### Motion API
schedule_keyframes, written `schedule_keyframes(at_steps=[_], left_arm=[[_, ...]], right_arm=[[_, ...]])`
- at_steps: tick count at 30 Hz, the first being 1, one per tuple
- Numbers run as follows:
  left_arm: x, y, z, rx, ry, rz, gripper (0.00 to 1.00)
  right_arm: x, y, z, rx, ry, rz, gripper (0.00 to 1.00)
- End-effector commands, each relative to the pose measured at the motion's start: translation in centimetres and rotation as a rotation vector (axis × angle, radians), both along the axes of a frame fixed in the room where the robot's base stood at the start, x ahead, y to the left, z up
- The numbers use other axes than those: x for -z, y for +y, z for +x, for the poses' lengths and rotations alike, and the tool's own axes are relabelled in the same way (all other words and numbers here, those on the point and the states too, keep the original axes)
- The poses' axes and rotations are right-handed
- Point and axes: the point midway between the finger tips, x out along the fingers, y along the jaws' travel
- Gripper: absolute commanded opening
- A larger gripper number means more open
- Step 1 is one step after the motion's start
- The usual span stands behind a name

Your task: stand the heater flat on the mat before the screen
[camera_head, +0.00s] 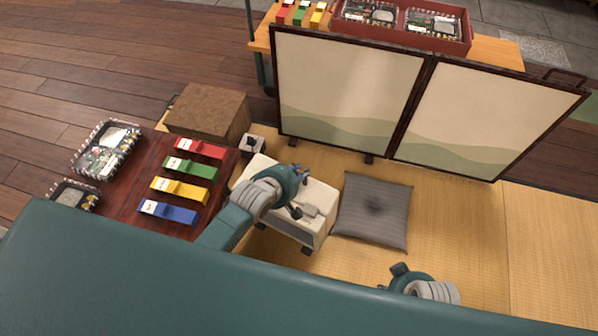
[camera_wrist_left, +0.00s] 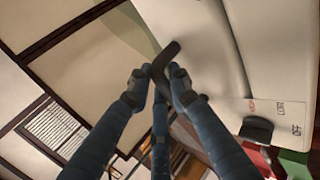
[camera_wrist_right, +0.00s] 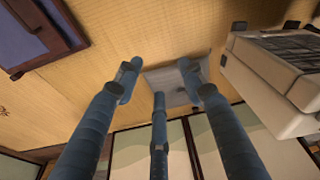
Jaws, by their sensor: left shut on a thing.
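The cream heater (camera_head: 325,196) is above or on the tatami mat (camera_head: 460,217), left of the grey cushion; dark feet show below it. I cannot tell whether its feet touch the mat. My left gripper (camera_head: 297,180) is shut on the heater's dark handle (camera_wrist_left: 178,52), with the pale body beside it in the left wrist view (camera_wrist_left: 262,45). The heater also shows at the right in the right wrist view (camera_wrist_right: 262,80), with a dark grille. The two-panel folding screen (camera_head: 345,90) stands behind. My right gripper (camera_wrist_right: 157,68) is open and empty, low over the mat.
A grey cushion (camera_head: 373,212) lies right of the heater. A dark red low table (camera_head: 130,190) with coloured boxes, a brown box (camera_head: 208,108) and a small white box (camera_head: 252,145) stand left. The mat right of the cushion is clear.

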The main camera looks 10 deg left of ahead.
Motion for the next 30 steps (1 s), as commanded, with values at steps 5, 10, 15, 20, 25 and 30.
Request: schedule_keyframes(at_steps=[5,10,15,20,25,30], left_arm=[[-0.7,-0.2,0.7,0.001,-0.027,-0.005,0.0],[-0.4,-0.2,0.7,0.001,-0.027,-0.005,0.0],[-0.2,-0.2,0.7,0.002,-0.027,-0.004,0.0],[0.1,-0.2,0.7,0.002,-0.027,-0.004,0.0],[0.6,-0.2,0.7,0.002,-0.027,-0.004,0.0],[1.1,-0.2,0.7,0.002,-0.027,-0.004,0.0]], right_arm=[[-1.3,0.0,0.1,0.001,-0.007,0.001,0.4],[-2.5,0.0,0.3,0.002,-0.014,0.001,0.4],[-3.7,-0.1,0.3,0.003,-0.02,0.0,0.4],[-4.9,-0.1,0.3,0.004,-0.026,0.002,0.4],[-5.9,-0.1,0.2,0.005,-0.032,0.001,0.4],[-7.1,-0.2,0.0,0.006,-0.04,0.002,0.4]])
